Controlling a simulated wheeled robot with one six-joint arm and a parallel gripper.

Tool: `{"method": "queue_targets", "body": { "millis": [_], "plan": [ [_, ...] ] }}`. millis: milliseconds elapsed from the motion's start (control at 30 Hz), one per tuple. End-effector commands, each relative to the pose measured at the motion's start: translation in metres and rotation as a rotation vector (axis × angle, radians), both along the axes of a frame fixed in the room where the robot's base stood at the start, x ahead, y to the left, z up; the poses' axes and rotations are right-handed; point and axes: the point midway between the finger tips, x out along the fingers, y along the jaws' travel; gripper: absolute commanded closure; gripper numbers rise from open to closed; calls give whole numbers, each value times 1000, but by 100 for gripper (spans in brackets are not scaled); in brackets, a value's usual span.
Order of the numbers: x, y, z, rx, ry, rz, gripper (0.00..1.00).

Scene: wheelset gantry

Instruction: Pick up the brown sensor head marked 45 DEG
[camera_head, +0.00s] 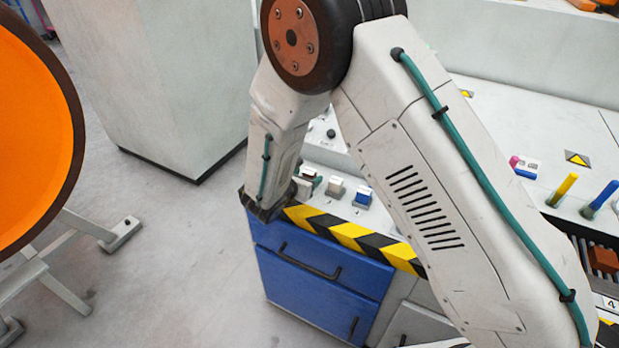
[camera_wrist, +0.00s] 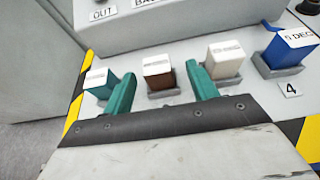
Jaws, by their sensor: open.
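The brown sensor head (camera_wrist: 161,82) stands upright in a small grey holder in the wrist view. Its white top carries a label too small to read. My gripper (camera_wrist: 162,76) is open, with one teal finger to the left of the brown head and one to the right. The fingers look apart from it, and nothing is held. In the head view my arm hides most of the gripper, and I cannot clearly pick out the brown head there.
A teal head (camera_wrist: 98,84) stands left of the left finger. A white head (camera_wrist: 225,62) is close to the right finger. A blue head (camera_wrist: 288,50) stands farther right by a 4 plate (camera_wrist: 290,88). A grey panel (camera_wrist: 190,22) rises behind. Blue drawers (camera_head: 320,270) are below.

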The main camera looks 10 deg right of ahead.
Motion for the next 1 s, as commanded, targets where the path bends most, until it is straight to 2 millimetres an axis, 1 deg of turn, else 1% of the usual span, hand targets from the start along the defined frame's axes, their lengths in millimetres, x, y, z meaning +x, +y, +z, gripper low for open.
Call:
{"method": "queue_targets", "body": {
  "millis": [167,300,400,600,633,667,700,767,800,1000],
  "plan": [
    [16,-9,-5,1,0,-4,42],
    [34,-19,-13,1,1,-4,42],
    [42,-24,-16,1,-1,-2,42],
    [43,-24,-16,2,-1,-1,42],
    [43,-24,-16,1,-1,-2,45],
    [43,-24,-16,1,-1,-2,53],
    [43,-24,-16,1,-1,-2,64],
    [43,-24,-16,1,-1,-2,81],
    [43,-24,-16,1,-1,-2,92],
    [43,-24,-16,1,-1,-2,92]
  ]
}}
